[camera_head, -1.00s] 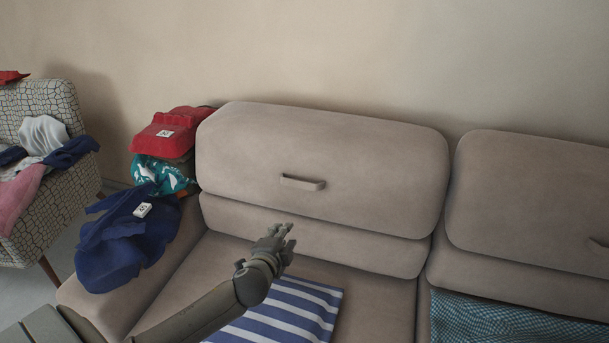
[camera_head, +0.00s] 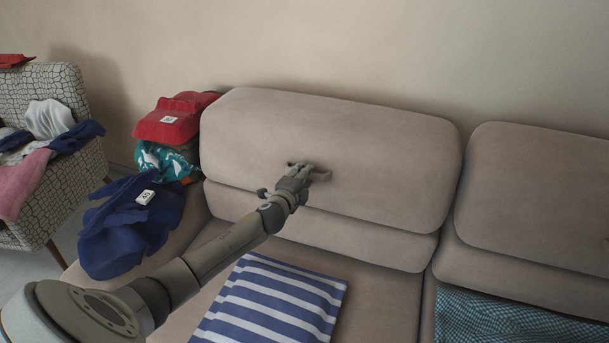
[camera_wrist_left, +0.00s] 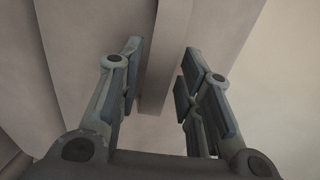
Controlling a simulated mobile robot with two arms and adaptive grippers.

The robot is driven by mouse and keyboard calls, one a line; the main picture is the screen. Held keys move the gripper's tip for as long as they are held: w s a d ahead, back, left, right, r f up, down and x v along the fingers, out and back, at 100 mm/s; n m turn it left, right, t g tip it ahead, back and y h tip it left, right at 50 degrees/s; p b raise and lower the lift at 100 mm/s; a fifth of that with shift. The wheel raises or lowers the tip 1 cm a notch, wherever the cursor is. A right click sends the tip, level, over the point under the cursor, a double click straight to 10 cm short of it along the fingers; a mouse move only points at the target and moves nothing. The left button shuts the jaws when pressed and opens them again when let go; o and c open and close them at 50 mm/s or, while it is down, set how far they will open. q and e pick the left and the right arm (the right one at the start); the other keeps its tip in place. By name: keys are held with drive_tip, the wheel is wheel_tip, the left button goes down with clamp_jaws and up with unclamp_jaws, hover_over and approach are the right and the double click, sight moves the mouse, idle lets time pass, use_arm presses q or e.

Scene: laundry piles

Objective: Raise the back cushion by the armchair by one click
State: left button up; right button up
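The back cushion (camera_head: 340,140) by the armchair is the left one of two large beige sofa backs. A short bar handle (camera_head: 322,176) sticks out from its front and also shows in the left wrist view (camera_wrist_left: 165,60). My left gripper (camera_head: 306,172) is at this handle and hides most of it. In the left wrist view its fingers (camera_wrist_left: 160,80) are apart, one on each side of the bar, with visible gaps. I cannot tell whether a finger touches it. My right gripper is in neither view.
The armchair (camera_head: 75,190) at the far left holds several clothes. Red (camera_head: 178,118), teal (camera_head: 165,160) and blue (camera_head: 125,235) laundry lies piled on the sofa's left arm. A striped cloth (camera_head: 270,310) and a checked cloth (camera_head: 500,318) lie on the seats.

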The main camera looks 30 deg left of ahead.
use_arm(q)
drive_tip(key=shift+x, duration=0.9)
clamp_jaws()
drive_tip(key=shift+f, duration=0.1)
